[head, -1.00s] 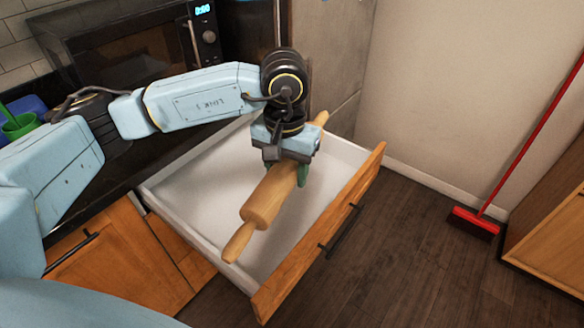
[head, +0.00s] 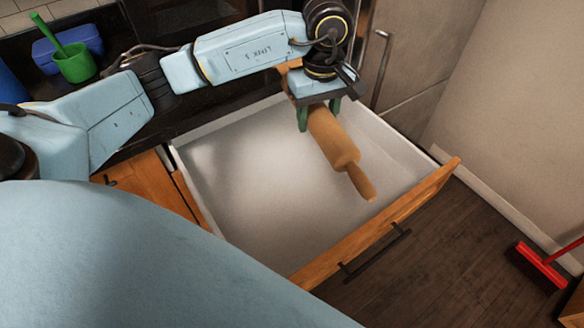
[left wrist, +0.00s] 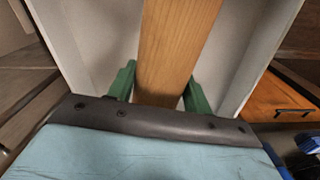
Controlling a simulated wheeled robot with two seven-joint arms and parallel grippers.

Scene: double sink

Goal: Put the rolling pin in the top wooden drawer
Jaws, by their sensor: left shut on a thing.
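The wooden rolling pin (head: 333,138) is held by my left gripper (head: 318,114) over the open drawer. The green fingers are shut on its barrel, one on each side. One handle points down toward the drawer front; the far end is partly hidden behind the gripper. In the left wrist view the rolling pin (left wrist: 175,45) runs between the green fingers of the left gripper (left wrist: 158,90). The top wooden drawer (head: 262,190) is pulled open, with a white, empty inside and a wooden front with a dark handle. My right gripper is not in view.
A green cup (head: 76,64) and a blue container (head: 68,46) stand on the dark counter at the upper left. A red broom (head: 541,266) stands on the floor at the right. A wall lies beyond the drawer's right end.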

